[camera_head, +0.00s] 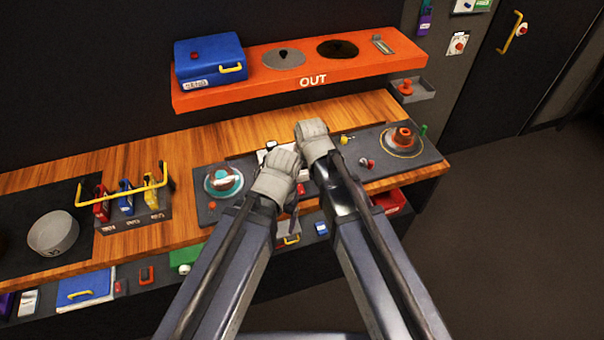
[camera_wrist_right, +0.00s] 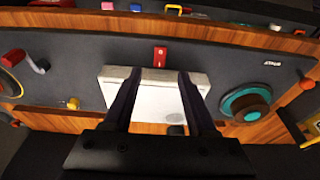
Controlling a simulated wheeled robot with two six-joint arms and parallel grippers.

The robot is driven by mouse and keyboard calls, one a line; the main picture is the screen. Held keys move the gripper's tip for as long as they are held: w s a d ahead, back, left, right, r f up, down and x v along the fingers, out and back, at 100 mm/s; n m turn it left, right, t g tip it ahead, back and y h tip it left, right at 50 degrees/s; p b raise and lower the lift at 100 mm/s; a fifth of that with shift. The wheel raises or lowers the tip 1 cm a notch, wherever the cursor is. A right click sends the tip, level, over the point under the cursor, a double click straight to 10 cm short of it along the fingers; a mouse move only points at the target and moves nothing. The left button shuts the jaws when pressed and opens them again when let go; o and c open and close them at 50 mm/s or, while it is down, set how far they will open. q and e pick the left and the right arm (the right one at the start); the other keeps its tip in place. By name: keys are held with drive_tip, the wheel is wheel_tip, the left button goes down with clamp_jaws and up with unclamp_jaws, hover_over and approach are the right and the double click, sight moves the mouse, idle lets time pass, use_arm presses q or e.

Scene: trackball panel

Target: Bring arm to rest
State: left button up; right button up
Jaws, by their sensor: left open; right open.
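The dark trackball panel (camera_head: 345,170) lies on the wooden counter. A teal ball in a round seat (camera_head: 223,181) is at its left end and an orange-brown knob in a yellow ring (camera_head: 403,138) at its right end. My left gripper (camera_head: 281,167) and right gripper (camera_head: 312,134) are side by side over the panel's middle and hide part of it. In the right wrist view my right gripper (camera_wrist_right: 158,78) is open. Its fingers overlap a white block (camera_wrist_right: 150,92) on the panel; contact cannot be told. The left fingers are unclear.
An orange shelf marked OUT (camera_head: 300,90) stands behind the counter with a blue case (camera_head: 209,60) on it. A yellow-handled rack (camera_head: 125,195) and a grey bowl (camera_head: 53,233) are at left. A lower ledge below the counter holds several small items. Open floor lies at right.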

use_arm(q)
drive_tip(key=shift+r, duration=0.35)
use_arm(e)
drive_tip(key=shift+r, duration=0.35)
use_arm(q)
wheel_tip(320, 180, down, 3)
drive_tip(key=b, duration=0.2)
drive_tip(key=shift+r+b, duration=0.15)
drive_tip(key=shift+b, duration=0.15)
use_arm(e)
drive_tip(key=s+d+f+g+h, duration=0.1)
drive_tip(key=s+d, duration=0.1)
drive_tip(key=s, duration=0.5)
drive_tip(key=s+d+f+g+h, duration=0.1)
drive_tip(key=s+d+f+g, duration=0.1)
drive_tip(key=s, duration=0.5)
drive_tip(key=shift+s+d, duration=0.4)
drive_tip(key=shift+d, duration=0.3)
drive_tip(key=shift+d+f, duration=0.1)
